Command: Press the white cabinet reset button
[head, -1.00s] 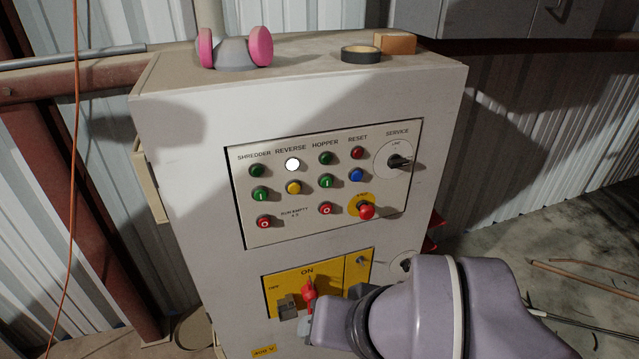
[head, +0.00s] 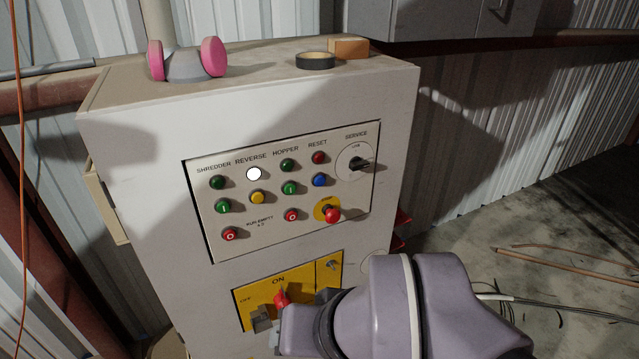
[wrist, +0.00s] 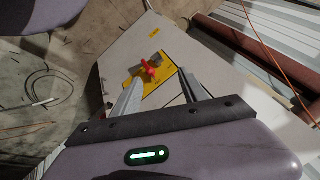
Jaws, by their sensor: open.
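The white cabinet (head: 140,150) stands ahead with a labelled button panel (head: 235,240). Under RESET are a dark red lamp or button (head: 318,158) and a blue button (head: 319,180). A bright white lamp or button (head: 254,174) sits under REVERSE. The yellow ON switch plate (head: 328,283) and its red handle (head: 281,300) are below the panel. My gripper (wrist: 160,78) is open and empty in the wrist view, its fingers framing the yellow plate and red handle. In the head view my arm hides most of the gripper, low in front of the cabinet. The button panel is not distinguishable in the wrist view.
A red mushroom button on yellow (head: 332,215) and a black SERVICE switch (head: 360,165) are near the blue button. A pink-filter respirator (head: 187,65), black tape roll (head: 315,61) and orange-brown block (head: 348,48) lie on top. Copper rods (head: 560,260) lie on the floor at right.

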